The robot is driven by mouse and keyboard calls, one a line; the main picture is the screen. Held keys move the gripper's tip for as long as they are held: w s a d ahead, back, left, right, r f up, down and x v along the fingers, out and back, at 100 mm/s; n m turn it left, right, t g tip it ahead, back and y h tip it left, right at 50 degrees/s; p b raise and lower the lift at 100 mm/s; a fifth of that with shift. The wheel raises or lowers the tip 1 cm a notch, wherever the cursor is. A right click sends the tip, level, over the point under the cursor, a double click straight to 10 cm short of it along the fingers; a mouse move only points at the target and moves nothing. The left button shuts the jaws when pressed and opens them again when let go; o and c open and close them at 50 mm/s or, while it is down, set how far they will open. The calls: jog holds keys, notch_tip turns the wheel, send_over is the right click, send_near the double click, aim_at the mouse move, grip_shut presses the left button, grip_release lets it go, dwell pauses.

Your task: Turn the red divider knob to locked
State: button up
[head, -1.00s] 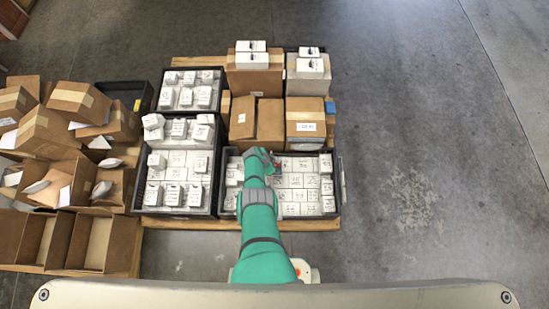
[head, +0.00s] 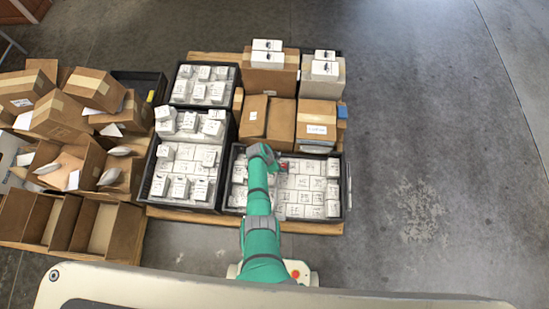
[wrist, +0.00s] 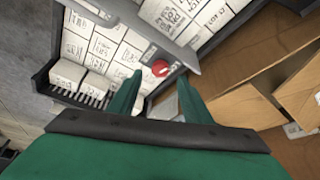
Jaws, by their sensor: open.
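The red divider knob (wrist: 160,68) shows in the wrist view as a round red disc on the grey divider (wrist: 132,22) of a black crate. The knob lies beyond my gripper (wrist: 155,85), between the lines of its two green fingers. The fingers are spread apart with nothing between them, and I see no contact with the knob. Whether the knob is locked cannot be told. In the head view my gripper (head: 277,160) is over the back part of the front right crate (head: 347,185), and a small bit of red shows beside it.
White labelled boxes (head: 310,183) fill much of that crate. Cardboard boxes (head: 268,118) stand close behind it. Another black crate (head: 230,150) of white boxes is at its left. Open cartons (head: 100,225) crowd the left. The floor at right (head: 430,150) is clear.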

jog(key=v, duration=0.6)
dwell(0.4)
